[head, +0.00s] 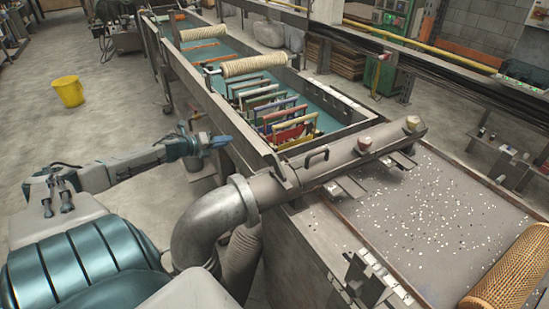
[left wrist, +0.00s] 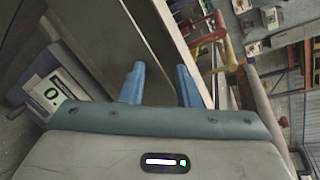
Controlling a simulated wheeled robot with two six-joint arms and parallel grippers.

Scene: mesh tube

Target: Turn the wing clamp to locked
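My left gripper (head: 222,141) reaches in from the left, beside the long metal trough and above the floor. In the left wrist view its two blue fingers (left wrist: 160,84) stand apart with nothing clearly held between them. A thick grey pipe (head: 345,158) crosses the trough's near end and joins a grey elbow (head: 208,222) at a collar (head: 244,198). A small bent handle (head: 317,156) stands at the pipe. I cannot tell for certain which fitting is the wing clamp, or its setting. My gripper is apart from the pipe. My right gripper is not visible.
The trough wall (head: 200,90) runs away from me, with several coloured frames (head: 285,120) and a beige roller (head: 254,66) inside. A speckled tray (head: 430,215) and a woven mesh tube (head: 515,265) lie at right. A yellow bucket (head: 68,91) stands on open floor at left.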

